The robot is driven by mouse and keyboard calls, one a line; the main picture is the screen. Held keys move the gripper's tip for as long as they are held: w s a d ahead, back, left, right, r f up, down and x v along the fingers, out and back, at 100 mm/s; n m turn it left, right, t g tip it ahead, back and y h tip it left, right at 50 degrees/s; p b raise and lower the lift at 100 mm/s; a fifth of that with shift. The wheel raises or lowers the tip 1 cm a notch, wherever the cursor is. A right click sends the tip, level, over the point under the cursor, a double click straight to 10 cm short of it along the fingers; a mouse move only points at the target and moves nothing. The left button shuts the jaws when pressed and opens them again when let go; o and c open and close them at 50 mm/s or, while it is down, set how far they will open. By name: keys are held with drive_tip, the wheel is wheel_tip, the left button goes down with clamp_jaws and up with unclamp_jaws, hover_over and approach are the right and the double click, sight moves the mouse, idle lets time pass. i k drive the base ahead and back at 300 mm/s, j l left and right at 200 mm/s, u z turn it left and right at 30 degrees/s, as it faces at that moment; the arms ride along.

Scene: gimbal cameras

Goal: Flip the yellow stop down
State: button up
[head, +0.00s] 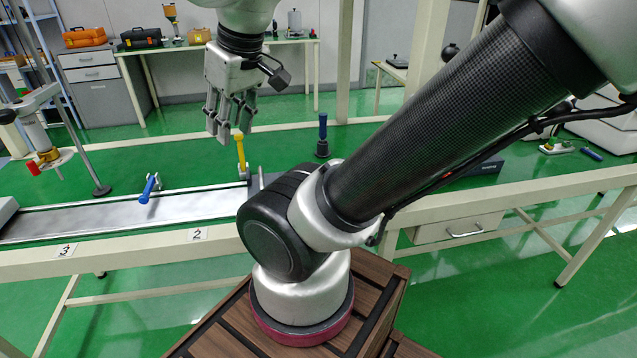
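The yellow stop (241,153) is a short yellow lever standing nearly upright at the right end of the bright metal track (110,212). My gripper (232,132) hangs fingers-down just above and slightly left of the yellow stop in the picture. Its fingers look parted, with a gap between them, and nothing shows held in it. The fingertips come close to the top of the yellow stop; I cannot tell whether they touch it.
A blue lever (149,188) leans over the track to the left. A dark blue upright handle (323,130) stands behind the track. A metal stand with a red-tipped fitting (45,150) is at far left. A back bench (215,46) carries cases and bottles.

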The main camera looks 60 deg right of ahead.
sight(238, 137)
drive_tip(key=i+j+z, duration=0.2)
drive_tip(key=z, duration=1.25)
drive_tip(key=k+u, duration=0.4)
